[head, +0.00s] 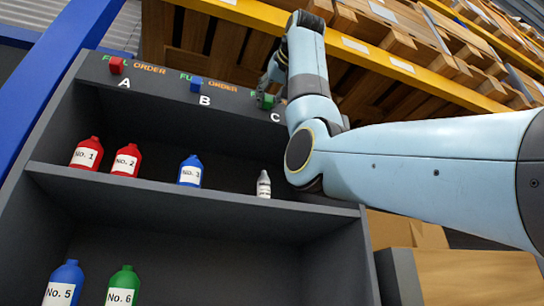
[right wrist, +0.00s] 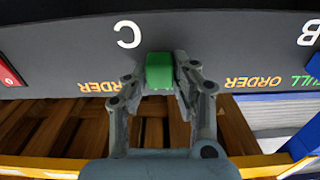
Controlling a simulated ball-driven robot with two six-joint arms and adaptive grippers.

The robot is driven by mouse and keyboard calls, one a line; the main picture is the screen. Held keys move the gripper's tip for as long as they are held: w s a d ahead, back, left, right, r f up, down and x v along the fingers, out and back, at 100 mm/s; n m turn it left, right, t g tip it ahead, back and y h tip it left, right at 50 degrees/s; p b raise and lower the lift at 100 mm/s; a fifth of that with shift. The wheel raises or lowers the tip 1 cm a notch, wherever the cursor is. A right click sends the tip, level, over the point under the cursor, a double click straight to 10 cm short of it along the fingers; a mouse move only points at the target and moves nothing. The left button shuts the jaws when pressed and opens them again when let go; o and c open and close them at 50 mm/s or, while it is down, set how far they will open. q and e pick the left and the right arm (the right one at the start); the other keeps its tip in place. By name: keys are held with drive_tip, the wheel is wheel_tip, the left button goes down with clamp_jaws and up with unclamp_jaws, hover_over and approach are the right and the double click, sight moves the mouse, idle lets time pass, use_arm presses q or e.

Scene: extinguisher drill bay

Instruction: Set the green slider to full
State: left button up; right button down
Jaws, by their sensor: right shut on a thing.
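The green slider (head: 266,101) is on the top board of the grey rack, above the letter C. My right gripper (head: 269,88) is at it and partly hides it. In the right wrist view the green slider (right wrist: 160,71) sits between the fingers of my right gripper (right wrist: 159,78), which are shut on it. In that upside-down view, orange ORDER lettering (right wrist: 99,86) shows to the left of the slider. The FULL word for C is mostly covered. My left gripper is not in view.
A red slider (head: 116,66) at A and a blue slider (head: 196,84) at B are on the same board. Numbered bottles, such as the blue No. 3 (head: 190,171), stand on the shelves (head: 225,202). Pallets (head: 400,45) on a yellow beam are close behind.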

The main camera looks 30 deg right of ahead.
drive_tip(key=shift+a, duration=0.1)
drive_tip(key=c, duration=1.5)
unclamp_jaws()
drive_tip(key=o, duration=0.3)
drive_tip(key=shift+a, duration=0.1)
drive_tip(key=shift+o, duration=0.6)
drive_tip(key=shift+a, duration=0.15)
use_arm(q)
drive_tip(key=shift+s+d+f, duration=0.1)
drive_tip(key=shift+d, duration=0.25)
use_arm(e)
drive_tip(key=v, duration=1.2)
